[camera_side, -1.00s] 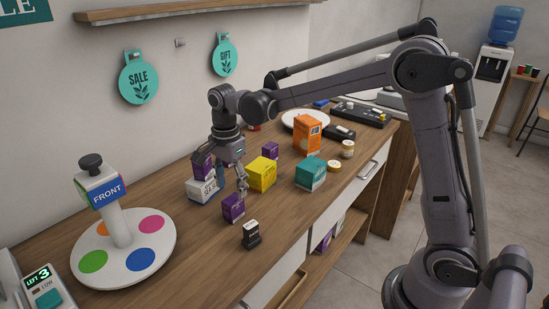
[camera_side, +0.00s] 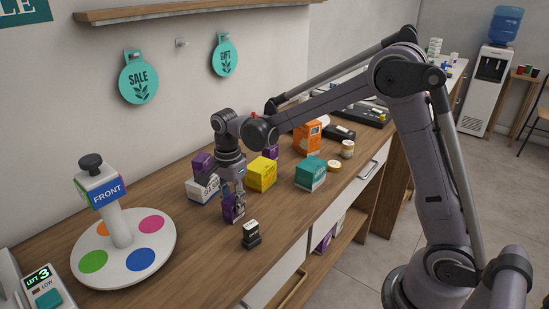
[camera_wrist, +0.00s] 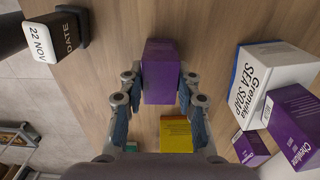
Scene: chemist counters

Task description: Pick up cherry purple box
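A small purple box (camera_side: 238,212) stands on the wooden counter. In the wrist view, it (camera_wrist: 160,72) shows a plain purple face between my fingers. My gripper (camera_side: 233,196) points down over this box. Its fingers (camera_wrist: 160,88) are open on either side of the box, with no clear grip on it. A second purple box (camera_side: 202,162) is by the white Sea Soap box; in the wrist view, it (camera_wrist: 296,117) has lettering I cannot read surely. A third purple box (camera_side: 271,151) stands farther back, partly hidden. I cannot tell which box is cherry.
The white Sea Soap box (camera_side: 203,190) is left of my gripper. A yellow box (camera_side: 262,174), a teal box (camera_side: 311,173) and an orange box (camera_side: 307,138) stand to the right. A black date stamp (camera_side: 251,235) is close in front. A round stand (camera_side: 87,247) is at left.

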